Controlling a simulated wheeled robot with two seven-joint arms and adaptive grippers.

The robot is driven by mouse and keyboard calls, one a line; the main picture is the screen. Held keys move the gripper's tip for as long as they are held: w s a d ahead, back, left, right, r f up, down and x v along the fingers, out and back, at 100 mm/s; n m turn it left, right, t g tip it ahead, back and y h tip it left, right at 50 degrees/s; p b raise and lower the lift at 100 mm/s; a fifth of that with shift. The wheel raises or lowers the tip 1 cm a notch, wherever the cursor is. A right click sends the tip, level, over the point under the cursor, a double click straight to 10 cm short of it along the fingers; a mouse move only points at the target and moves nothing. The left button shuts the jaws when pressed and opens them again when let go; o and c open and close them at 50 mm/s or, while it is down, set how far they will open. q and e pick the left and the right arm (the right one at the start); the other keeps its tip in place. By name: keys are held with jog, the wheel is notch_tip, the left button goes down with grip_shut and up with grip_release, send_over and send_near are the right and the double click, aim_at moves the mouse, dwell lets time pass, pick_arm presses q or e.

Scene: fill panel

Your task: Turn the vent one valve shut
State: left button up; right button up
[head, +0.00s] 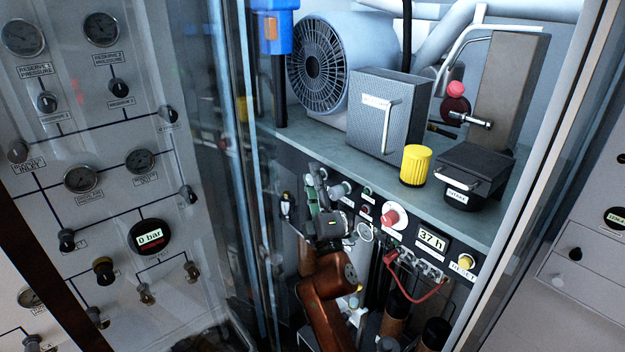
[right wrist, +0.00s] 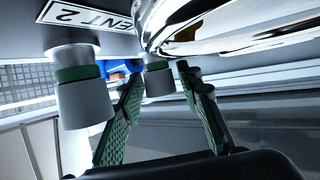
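My right gripper (head: 318,188) is up at the dark panel under the shelf, its arm rising from below. In the right wrist view, the two green-padded fingers of the same gripper (right wrist: 160,88) are apart. A grey knob with a green collar (right wrist: 158,80) shows between the fingertips; I cannot tell whether they touch it. Another grey green-collared knob (right wrist: 84,100) stands outside the left finger, near a partly cut-off label (right wrist: 75,12) reading "ENT 2". No vent one label is readable, so I cannot tell which knob is that valve. My left gripper is out of view.
A chrome part (right wrist: 210,20) is close above the fingers. On the panel, a red and white knob (head: 394,216) and a "37 h" display (head: 433,239) sit to the right. A yellow cylinder (head: 416,165) stands on the shelf (head: 345,150). A glass door (head: 205,130) is at left.

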jog(key=shift+o, duration=0.7)
jog(key=shift+s+a, duration=0.1)
jog(key=shift+a, duration=0.1)
jog(key=shift+s+d+f, duration=0.1)
jog(key=shift+f, duration=0.05)
jog(key=v, duration=1.1)
jog(key=shift+s, duration=0.35)
jog(key=shift+d+f, duration=0.1)
jog(key=shift+f, duration=0.05)
